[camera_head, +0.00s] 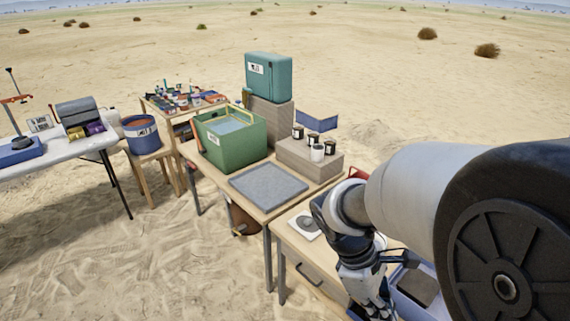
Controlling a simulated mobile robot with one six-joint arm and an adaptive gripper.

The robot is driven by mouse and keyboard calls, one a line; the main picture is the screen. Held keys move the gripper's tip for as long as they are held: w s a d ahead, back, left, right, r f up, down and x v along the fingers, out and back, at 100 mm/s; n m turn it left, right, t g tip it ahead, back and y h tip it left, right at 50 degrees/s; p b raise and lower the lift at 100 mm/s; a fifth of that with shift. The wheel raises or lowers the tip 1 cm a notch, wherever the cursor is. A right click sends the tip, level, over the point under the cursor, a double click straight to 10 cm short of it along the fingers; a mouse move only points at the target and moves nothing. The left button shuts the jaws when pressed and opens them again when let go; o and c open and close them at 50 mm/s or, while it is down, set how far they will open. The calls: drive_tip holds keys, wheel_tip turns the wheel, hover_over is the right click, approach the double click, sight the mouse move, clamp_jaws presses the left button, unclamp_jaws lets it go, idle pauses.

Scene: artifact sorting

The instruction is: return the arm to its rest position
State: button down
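My arm (420,190) comes in from the right edge and covers much of the lower right of the head view. My gripper (372,300) hangs pointing down at the bottom edge, in front of the near table and beside a blue tray (408,308). Its fingertips are at the frame's edge, so I cannot tell whether it is open or shut, or whether it holds anything.
The near wooden table (290,240) has a white plate with a round grey item (306,224). Behind it, a table holds a grey mat (268,186), a green crate (230,138), a teal case (268,77) and several jars (317,152). A white table (60,156) stands left. Open sand lies between.

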drive_tip(key=s+a+r+m+t+y, duration=0.4)
drive_tip(key=s+r+m+t, duration=0.3)
drive_tip(key=s+r+m, duration=0.2)
drive_tip(key=r+m, duration=0.1)
drive_tip(key=m, duration=0.1)
drive_tip(key=shift+s+a+m+y, duration=0.2)
drive_tip(key=shift+m+y, duration=0.2)
